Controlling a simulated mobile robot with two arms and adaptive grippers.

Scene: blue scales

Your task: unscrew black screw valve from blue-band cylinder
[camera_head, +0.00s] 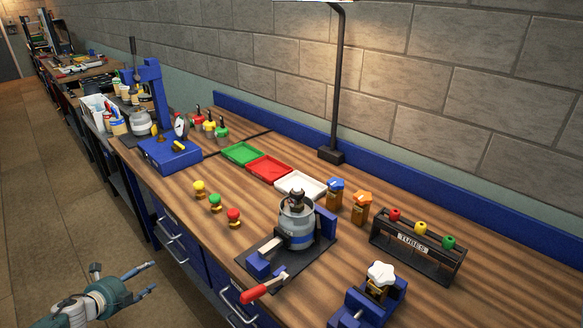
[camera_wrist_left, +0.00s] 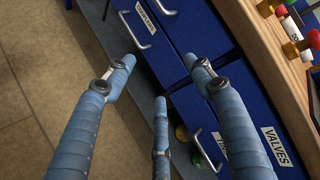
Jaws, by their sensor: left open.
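The blue-band cylinder (camera_head: 297,238) is a grey metal canister with a blue band, standing upright in a blue clamp on a black plate on the bench. The black screw valve (camera_head: 297,198) sits on top of it. My left gripper (camera_head: 126,276) is open and empty at the lower left of the head view, off the bench's front edge and well away from the cylinder. In the left wrist view its fingers (camera_wrist_left: 160,72) are spread in front of the blue drawers, with nothing between them. My right gripper is not in view.
Yellow, green and red valves (camera_head: 215,203) stand left of the clamp. The clamp's red handle (camera_head: 262,288) points to the front edge. Trays (camera_head: 270,168), a tube rack (camera_head: 415,245), a white-knobbed fixture (camera_head: 378,280) and a lamp post (camera_head: 335,90) are on the bench. Blue drawers (camera_wrist_left: 190,30) have protruding handles.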

